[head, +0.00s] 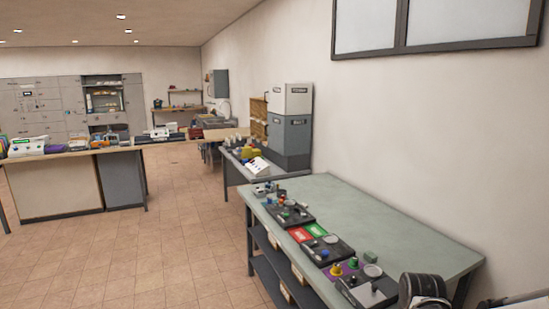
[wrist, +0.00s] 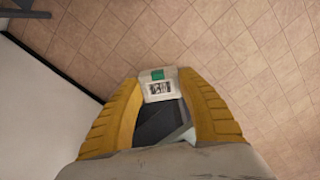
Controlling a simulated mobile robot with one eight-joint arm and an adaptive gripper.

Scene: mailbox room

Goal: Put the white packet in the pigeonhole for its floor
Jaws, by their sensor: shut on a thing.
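My gripper (wrist: 160,96) shows in the wrist view with two yellow ribbed fingers. It is shut on the white packet (wrist: 156,74), which sits between the fingertips. The packet has a green patch and a small dark printed label on its face; the print is too small to read. Its lower part is partly hidden by the fingers. Below it hangs a tiled floor. No pigeonholes can be clearly identified in either view.
A long table (head: 400,235) with a green-grey top and control boxes runs along the right wall. Beyond it are a grey-and-white cabinet stack (head: 291,120) and a brown compartmented unit (head: 259,122). Another bench (head: 55,180) stands at left. Tiled floor (head: 150,250) between is clear.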

